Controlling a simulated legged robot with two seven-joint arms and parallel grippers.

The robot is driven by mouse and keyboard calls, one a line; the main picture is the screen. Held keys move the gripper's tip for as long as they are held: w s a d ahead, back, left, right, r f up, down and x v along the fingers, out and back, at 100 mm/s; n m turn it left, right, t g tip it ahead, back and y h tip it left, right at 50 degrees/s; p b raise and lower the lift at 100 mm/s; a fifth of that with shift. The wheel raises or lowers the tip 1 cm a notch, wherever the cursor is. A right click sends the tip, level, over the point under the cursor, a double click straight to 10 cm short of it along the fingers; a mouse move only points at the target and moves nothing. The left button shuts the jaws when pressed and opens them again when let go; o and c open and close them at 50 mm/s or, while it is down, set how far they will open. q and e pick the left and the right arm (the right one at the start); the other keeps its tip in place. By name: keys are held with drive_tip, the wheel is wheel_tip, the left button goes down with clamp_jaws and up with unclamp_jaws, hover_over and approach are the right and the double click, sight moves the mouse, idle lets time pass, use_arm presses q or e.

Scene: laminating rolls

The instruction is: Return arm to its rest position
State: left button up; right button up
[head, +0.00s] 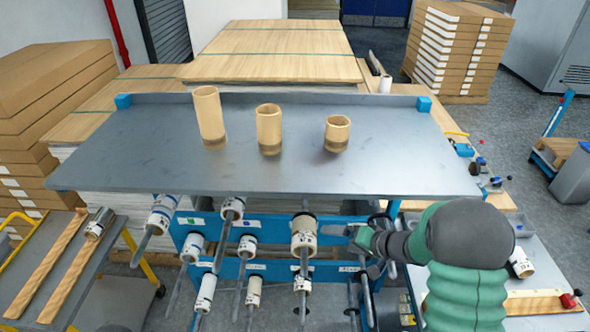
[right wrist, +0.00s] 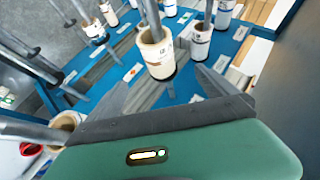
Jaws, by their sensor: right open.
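My right arm comes in from the right in the head view, its green sleeve at the lower right. The right gripper (head: 350,246) is open and empty, in front of the blue rack (head: 335,222). In the right wrist view the two fingers (right wrist: 163,92) stand wide apart. A tan-and-white roll (right wrist: 155,52) on a grey rod shows beyond them; I see no contact. The same roll shows in the head view (head: 304,238), just left of the fingertips. My left gripper is not in view.
Three tan rolls (head: 208,115) of different heights stand on the grey tabletop (head: 300,178) above the rack. Several smaller rolls (head: 206,292) sit on protruding rods around the gripper. Side carts stand at left (head: 95,262) and right (head: 548,322).

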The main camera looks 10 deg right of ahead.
drive_tip(key=s+f+n+g+h+b, duration=0.1)
drive_tip(key=s+f+n+h+b, duration=0.35)
drive_tip(key=f+b, duration=0.75)
use_arm(q)
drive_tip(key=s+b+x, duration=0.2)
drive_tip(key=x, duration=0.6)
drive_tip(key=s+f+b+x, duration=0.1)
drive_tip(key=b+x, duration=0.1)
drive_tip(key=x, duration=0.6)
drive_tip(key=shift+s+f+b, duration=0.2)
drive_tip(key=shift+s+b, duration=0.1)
drive_tip(key=shift+b, duration=0.05)
use_arm(e)
drive_tip(key=s+a+f+g, duration=0.2)
drive_tip(key=s+a, duration=0.1)
drive_tip(key=s, duration=0.5)
drive_tip(key=s+a+f+n+g+h, duration=0.1)
drive_tip(key=s+a+f+g, duration=0.1)
drive_tip(key=s, duration=0.7)
drive_tip(key=shift+a+f+g, duration=0.35)
drive_tip(key=shift+a+g, duration=0.35)
drive_tip(key=shift+a, duration=0.5)
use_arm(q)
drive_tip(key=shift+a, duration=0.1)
use_arm(e)
drive_tip(key=shift+a+n, duration=0.2)
drive_tip(key=shift+n, duration=0.05)
